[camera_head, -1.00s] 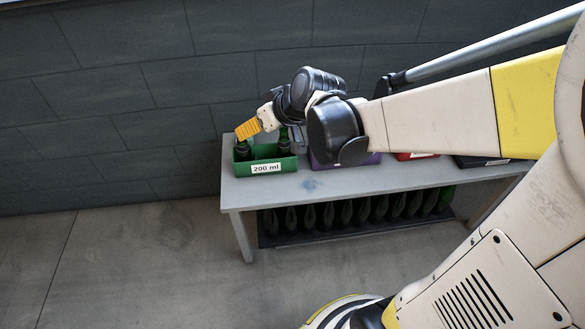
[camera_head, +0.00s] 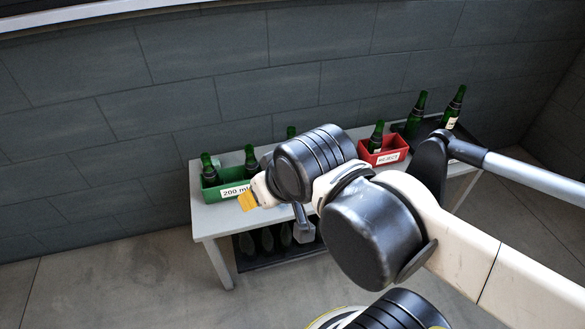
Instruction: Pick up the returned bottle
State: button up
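Green bottles stand in several places on the grey table (camera_head: 215,221), and I cannot tell which is the returned one. Two dark green bottles (camera_head: 207,169) are in the green crate labelled 200 ml (camera_head: 211,192) at the left. One bottle (camera_head: 376,137) stands in the red crate labelled REJECT (camera_head: 366,153). Two bottles (camera_head: 416,112) (camera_head: 454,107) stand upright at the dark area on the table's right end; the rightmost has a pale label. My gripper (camera_head: 248,201) shows its yellow finger in front of the green crate. Its opening is not visible.
Another bottle top (camera_head: 291,132) shows behind my wrist, its base hidden. My arm covers the table's middle and front. A grey wall (camera_head: 180,60) stands behind; floor at left is clear.

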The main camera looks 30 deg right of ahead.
aim_at(415, 119)
jog(key=z, duration=1.9)
